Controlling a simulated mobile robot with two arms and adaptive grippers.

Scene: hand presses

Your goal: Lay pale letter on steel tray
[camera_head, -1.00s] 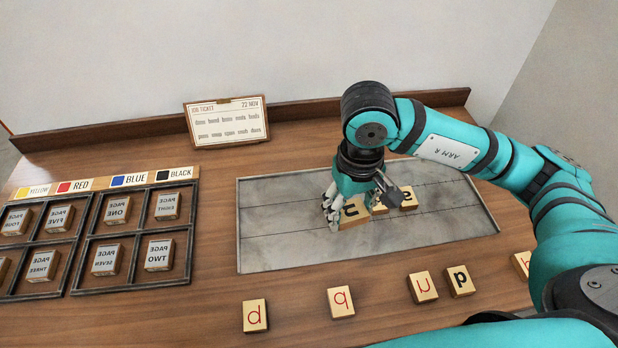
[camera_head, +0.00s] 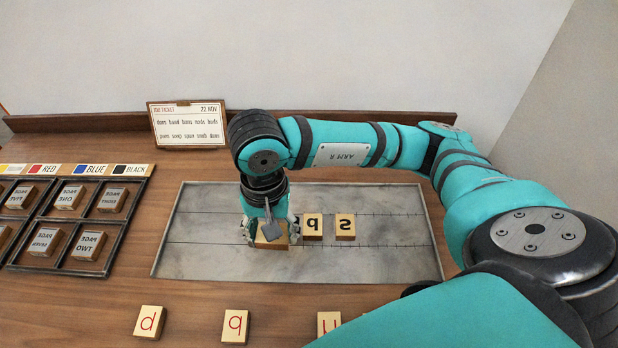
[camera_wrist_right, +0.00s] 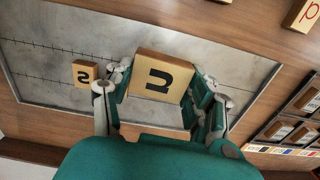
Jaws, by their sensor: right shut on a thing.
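My right gripper (camera_head: 268,230) is shut on a pale wooden letter block (camera_head: 272,242) over the left-middle part of the steel tray (camera_head: 160,258). In the right wrist view the held block (camera_wrist_right: 160,77) shows a black letter like n or u between the two fingers (camera_wrist_right: 163,92). It looks larger and nearer than the block on the tray, but I cannot tell if its underside touches the tray. Two pale blocks with black letters, one like p (camera_head: 313,227) and one like s (camera_head: 345,227), stand on the tray to the right. My left gripper is not seen.
A compartment rack (camera_head: 75,215) of page blocks is at left. A job ticket (camera_head: 187,123) stands behind.

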